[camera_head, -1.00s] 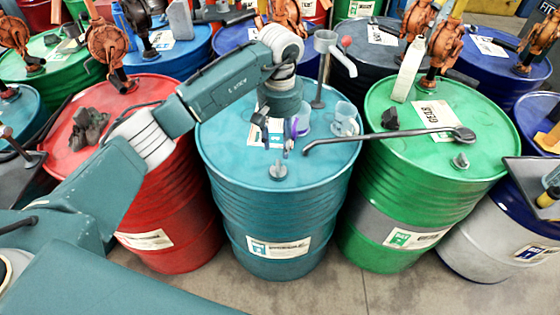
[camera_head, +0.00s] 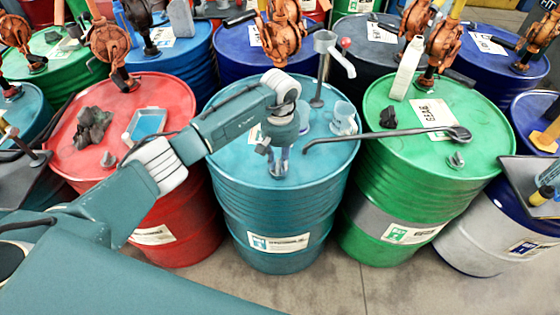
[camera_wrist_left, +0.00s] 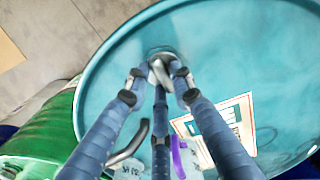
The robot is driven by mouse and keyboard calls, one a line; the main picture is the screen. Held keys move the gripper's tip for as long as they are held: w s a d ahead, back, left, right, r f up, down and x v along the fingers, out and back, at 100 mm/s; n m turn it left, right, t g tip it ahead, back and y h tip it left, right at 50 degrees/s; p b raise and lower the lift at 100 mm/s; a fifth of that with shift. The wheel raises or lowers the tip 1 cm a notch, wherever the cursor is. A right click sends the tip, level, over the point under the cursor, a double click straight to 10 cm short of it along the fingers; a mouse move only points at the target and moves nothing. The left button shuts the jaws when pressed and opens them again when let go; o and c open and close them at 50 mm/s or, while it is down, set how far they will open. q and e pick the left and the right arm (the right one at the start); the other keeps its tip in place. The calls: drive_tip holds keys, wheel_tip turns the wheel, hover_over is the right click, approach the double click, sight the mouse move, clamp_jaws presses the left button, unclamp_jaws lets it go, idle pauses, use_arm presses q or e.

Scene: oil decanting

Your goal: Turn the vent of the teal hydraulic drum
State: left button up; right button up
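The teal drum (camera_head: 268,215) stands upright in the middle of the head view. Its small grey vent (camera_head: 278,173) is on the near part of the lid, partly hidden by my gripper. My left gripper (camera_head: 277,165) points down onto it. In the left wrist view, the fingertips of my left gripper (camera_wrist_left: 159,76) are close around the grey vent (camera_wrist_left: 160,60) near the lid's rim. I cannot tell whether they press on it. My right gripper is not in view.
A funnel tap (camera_head: 333,50) and clear cups (camera_head: 344,118) stand on the teal lid behind my gripper. A dark long-handled tool (camera_head: 390,137) reaches from the green drum (camera_head: 400,190) over the teal lid. A red drum (camera_head: 180,205) is at the left.

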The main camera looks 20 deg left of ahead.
use_arm(q)
clamp_jaws()
drive_tip(key=shift+w+f+b, duration=0.1)
drive_tip(key=shift+b, duration=0.4)
drive_tip(key=n+b, duration=0.5)
drive_tip(key=b, duration=0.3)
drive_tip(key=shift+w+a, duration=0.1)
drive_tip(key=shift+a, duration=0.05)
drive_tip(key=n+b, duration=0.2)
drive_tip(key=n, duration=0.1)
drive_tip(key=shift+w+n+b, duration=0.1)
drive_tip(key=shift+n+b, duration=0.2)
drive_tip(key=shift+n, duration=0.1)
drive_tip(key=n+b, duration=0.1)
drive_tip(key=n, duration=0.1)
drive_tip(key=shift+a+n+b, duration=0.1)
drive_tip(key=shift+n+b, duration=0.2)
drive_tip(key=shift+n, duration=0.1)
drive_tip(key=n+b, duration=0.1)
drive_tip(key=n, duration=0.2)
drive_tip(key=shift+a+b, duration=0.1)
drive_tip(key=shift+b, duration=0.2)
drive_tip(key=shift+r+n+b, duration=0.2)
drive_tip(key=shift+n+b, duration=0.25)
drive_tip(key=shift+n, duration=1.25)
